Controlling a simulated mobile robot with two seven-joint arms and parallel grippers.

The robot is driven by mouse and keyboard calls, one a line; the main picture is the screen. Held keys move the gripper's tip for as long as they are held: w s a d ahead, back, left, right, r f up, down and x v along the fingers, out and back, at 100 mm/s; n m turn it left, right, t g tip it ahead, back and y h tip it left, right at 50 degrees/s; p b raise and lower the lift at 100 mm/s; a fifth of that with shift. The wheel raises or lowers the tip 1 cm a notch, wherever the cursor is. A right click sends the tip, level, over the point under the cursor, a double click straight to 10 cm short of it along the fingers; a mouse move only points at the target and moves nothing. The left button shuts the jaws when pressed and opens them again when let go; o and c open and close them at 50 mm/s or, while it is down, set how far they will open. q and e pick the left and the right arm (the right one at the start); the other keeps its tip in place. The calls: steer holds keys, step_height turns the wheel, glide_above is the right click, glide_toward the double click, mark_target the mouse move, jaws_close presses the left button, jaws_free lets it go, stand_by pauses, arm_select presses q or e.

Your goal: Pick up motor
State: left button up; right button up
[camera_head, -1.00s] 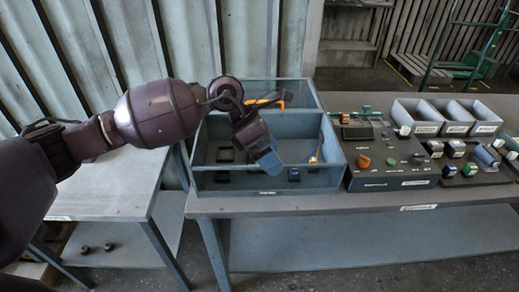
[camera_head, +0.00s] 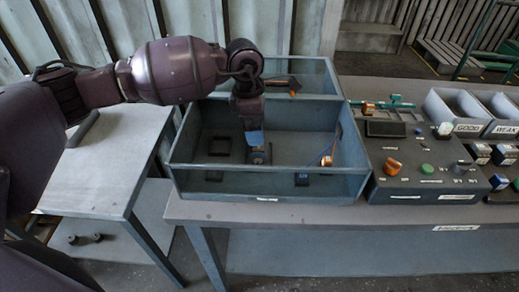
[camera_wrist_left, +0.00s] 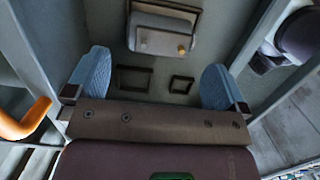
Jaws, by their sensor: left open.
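My left gripper (camera_head: 256,140) points down inside the front compartment of the blue-grey open box (camera_head: 262,190). In the left wrist view it (camera_wrist_left: 155,78) is open, with blue pads wide apart and nothing between them. Two empty dark frames (camera_wrist_left: 135,78) lie on the box floor nearer the pads. A copper-coloured part (camera_head: 327,160) stands at the compartment's right side. My right gripper is not in view.
A dark panel (camera_head: 425,180) with orange and green knobs stands right of the box. Grey bins (camera_head: 455,105) sit behind it. An orange-tipped part (camera_head: 294,85) is in the box's back compartment. The grey side table (camera_head: 95,185) at left looks mostly clear.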

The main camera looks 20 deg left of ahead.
arm_select(q)
step_height(320, 180, down, 2)
steer(key=shift+w+d+f, duration=0.15)
steer(key=shift+f, duration=0.05)
steer(key=shift+d+f, duration=0.1)
steer(key=shift+f, duration=2.6)
steer(key=shift+r, duration=0.1)
steer(key=c, duration=0.8)
steer(key=shift+r, duration=0.1)
step_height(320, 180, up, 20)
steer(key=shift+f+p, duration=0.1)
steer(key=shift+p, duration=0.25)
